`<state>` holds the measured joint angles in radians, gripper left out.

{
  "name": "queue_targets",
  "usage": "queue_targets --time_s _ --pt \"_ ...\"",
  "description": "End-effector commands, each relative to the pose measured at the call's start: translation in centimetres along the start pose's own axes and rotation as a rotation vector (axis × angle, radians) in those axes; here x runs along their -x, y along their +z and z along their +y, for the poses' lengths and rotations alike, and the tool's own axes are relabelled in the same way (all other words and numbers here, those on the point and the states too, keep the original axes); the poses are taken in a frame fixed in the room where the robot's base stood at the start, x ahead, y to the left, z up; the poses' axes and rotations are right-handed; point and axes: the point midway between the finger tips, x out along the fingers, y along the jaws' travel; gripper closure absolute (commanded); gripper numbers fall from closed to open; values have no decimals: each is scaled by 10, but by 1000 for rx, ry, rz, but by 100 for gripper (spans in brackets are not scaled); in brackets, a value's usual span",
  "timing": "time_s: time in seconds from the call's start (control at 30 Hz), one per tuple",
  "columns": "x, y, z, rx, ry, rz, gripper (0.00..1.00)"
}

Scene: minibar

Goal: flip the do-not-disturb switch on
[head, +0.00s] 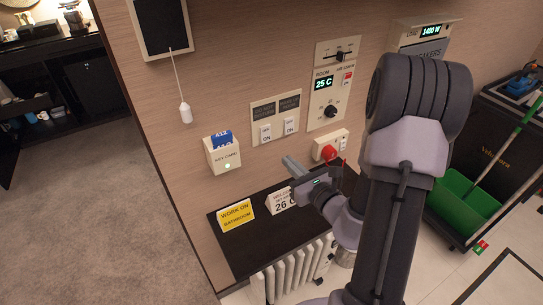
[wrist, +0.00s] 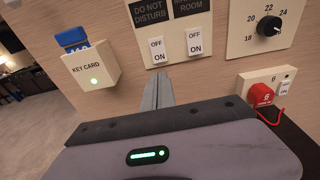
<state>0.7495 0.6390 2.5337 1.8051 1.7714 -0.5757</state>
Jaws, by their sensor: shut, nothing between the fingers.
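The do-not-disturb switch (wrist: 158,51) is a white rocker marked OFF above and ON below, under a dark DO NOT DISTURB label (wrist: 150,12). In the head view it is the left rocker (head: 266,132) of a two-switch panel on the wall. I cannot tell for sure which way it is tipped. The make-up-room switch (wrist: 194,42) sits to its right. My gripper (wrist: 158,90) is shut and empty, its fingers pointing at the wall just below the do-not-disturb switch. In the head view my gripper (head: 287,160) is below the panel, apparently apart from it.
A key card holder (wrist: 92,70) with a blue card and green light is left of the switches. A thermostat panel (head: 322,100) and a red plug (head: 329,153) are to the right. Signs, including a yellow one (head: 236,214), stand on the dark shelf below.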

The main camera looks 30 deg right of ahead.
Motion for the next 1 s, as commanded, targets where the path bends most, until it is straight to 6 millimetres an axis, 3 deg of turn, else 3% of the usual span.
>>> queue_targets --time_s 0.03,0.23,0.6,1.0 --pt "-5 -9 0 7 2 -5 100" --pt "-21 -5 1 -2 -4 -4 100" --pt "-92 0 0 -4 -4 -1 100" --pt "-105 1 0 -5 -6 0 100"
